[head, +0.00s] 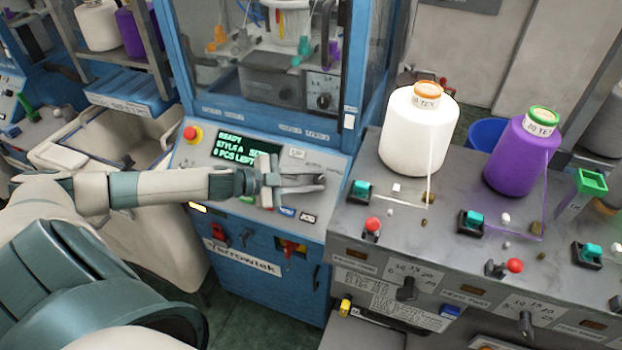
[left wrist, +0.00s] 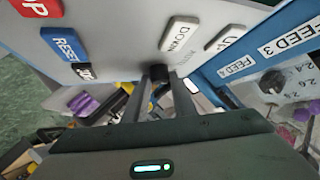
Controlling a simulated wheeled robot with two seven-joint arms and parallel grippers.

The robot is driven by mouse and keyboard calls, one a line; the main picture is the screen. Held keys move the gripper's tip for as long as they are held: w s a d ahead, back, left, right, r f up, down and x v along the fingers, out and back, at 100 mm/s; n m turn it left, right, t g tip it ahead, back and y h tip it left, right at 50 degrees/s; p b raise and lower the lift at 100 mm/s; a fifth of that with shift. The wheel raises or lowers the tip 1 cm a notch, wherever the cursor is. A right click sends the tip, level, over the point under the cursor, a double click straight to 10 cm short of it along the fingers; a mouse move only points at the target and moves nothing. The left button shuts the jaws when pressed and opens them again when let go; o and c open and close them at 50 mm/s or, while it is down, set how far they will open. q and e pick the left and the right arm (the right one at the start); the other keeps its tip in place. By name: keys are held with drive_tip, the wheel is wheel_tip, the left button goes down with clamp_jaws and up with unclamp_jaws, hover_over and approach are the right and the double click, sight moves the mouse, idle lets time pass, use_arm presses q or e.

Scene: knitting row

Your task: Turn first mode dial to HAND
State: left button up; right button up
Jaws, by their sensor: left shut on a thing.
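The first blue knitting machine (head: 268,262) has a sloped grey control panel (head: 183,160) with a green-text display (head: 240,148). My left gripper (head: 319,182) reaches across this panel to its right part. In the left wrist view, its two fingers (left wrist: 160,92) are shut on a small dark knob (left wrist: 160,74), which appears to be the mode dial. The fingers hide most of the dial, and its pointer cannot be read. Small lettering beside it is too blurred to read. In the head view the fingers hide the dial. My right gripper is not in view.
A red emergency button (head: 191,133) sits at the panel's left. White DOWN (left wrist: 180,34) and blue RESET (left wrist: 64,44) keys lie close to the fingers. A grey bench (head: 455,250) with white (head: 418,135) and purple (head: 521,155) yarn cones stands right.

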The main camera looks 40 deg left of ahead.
use_arm(q)
drive_tip(key=shift+r, duration=0.1)
idle(0.4)
drive_tip(key=o, duration=1)
drive_tip(key=shift+o, duration=0.2)
drive_tip(key=shift+s, duration=0.1)
drive_tip(key=shift+f+b+v, duration=0.2)
drive_tip(key=shift+b+v, duration=0.4)
drive_tip(key=shift+v, duration=0.45)
drive_tip(key=shift+b+v, duration=0.55)
drive_tip(key=shift+v, duration=1.3)
drive_tip(key=p+v, duration=0.3)
drive_tip(key=v, duration=0.8)
drive_tip(key=shift+r, duration=0.3)
drive_tip(key=shift+a, duration=0.15)
